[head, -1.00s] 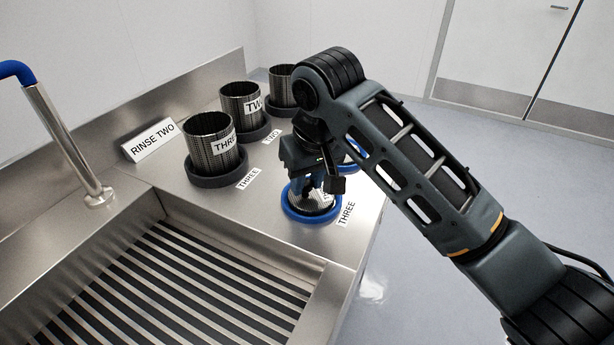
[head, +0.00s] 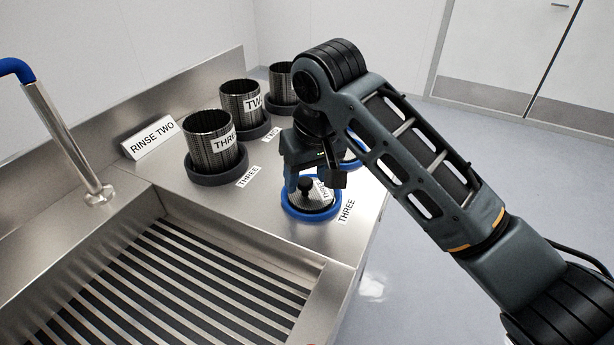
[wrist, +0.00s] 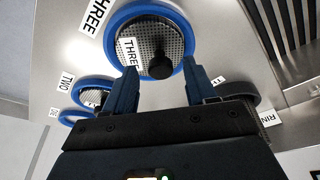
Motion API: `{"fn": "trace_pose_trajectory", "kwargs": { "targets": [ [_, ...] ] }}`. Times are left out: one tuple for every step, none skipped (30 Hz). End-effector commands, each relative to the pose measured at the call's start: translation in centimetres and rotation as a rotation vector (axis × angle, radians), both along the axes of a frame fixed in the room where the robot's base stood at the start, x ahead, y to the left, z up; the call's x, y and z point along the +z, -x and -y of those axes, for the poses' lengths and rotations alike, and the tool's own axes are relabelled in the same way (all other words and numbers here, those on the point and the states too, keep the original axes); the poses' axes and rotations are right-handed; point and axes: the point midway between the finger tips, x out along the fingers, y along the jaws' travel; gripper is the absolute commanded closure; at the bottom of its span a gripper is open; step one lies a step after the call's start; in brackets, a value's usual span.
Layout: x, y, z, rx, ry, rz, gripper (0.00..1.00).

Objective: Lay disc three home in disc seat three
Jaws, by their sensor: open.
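Disc three (head: 314,197) is a perforated metal disc with a black knob and a label reading THREE. It lies inside the blue ring of disc seat three (head: 291,208), by the counter label THREE. In the wrist view the disc (wrist: 172,38) sits within the blue ring (wrist: 112,35) and looks flat; I cannot tell if it is fully down. My gripper (head: 312,186) is just above the disc. In the wrist view my gripper's two fingers (wrist: 160,75) are apart, with the knob between and beyond their tips, not gripped.
Mesh baskets marked THREE (head: 213,143) and TWO (head: 241,103) stand in dark round seats behind. Another blue ring (head: 353,150) is partly hidden behind my arm.

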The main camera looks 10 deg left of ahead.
Motion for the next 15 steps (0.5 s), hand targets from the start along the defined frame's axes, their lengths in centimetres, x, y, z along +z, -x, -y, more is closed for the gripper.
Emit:
{"fn": "trace_pose_trajectory", "kwargs": {
  "targets": [
    [0.7,0.1,0.0,0.001,-0.002,0.002,0.44],
    [1.2,0.3,0.1,0.002,-0.002,0.002,0.44],
    [1.9,0.4,0.2,0.002,-0.002,0.003,0.44],
    [2.5,0.6,0.3,0.002,-0.002,0.003,0.44],
    [3.1,0.7,0.3,0.003,-0.003,0.004,0.44],
    [3.9,0.9,0.4,0.003,-0.003,0.004,0.44],
    [4.6,1.1,0.5,0.003,-0.002,0.005,0.44],
    [5.2,1.2,0.6,0.004,-0.002,0.006,0.44],
    [6.0,1.4,0.8,0.002,-0.002,0.005,0.44],
    [6.6,1.5,0.9,0.003,-0.002,0.005,0.44],
    [7.3,1.6,1.0,0.002,-0.001,0.004,0.44],
    [8.0,1.8,1.1,0.001,-0.001,0.004,0.44],
    [8.5,1.9,1.2,0.001,-0.001,0.004,0.44],
    [8.9,2.0,1.3,0.001,0.000,0.005,0.44],
    [9.6,2.1,1.4,0.001,0.000,0.005,0.44]
  ]
}}
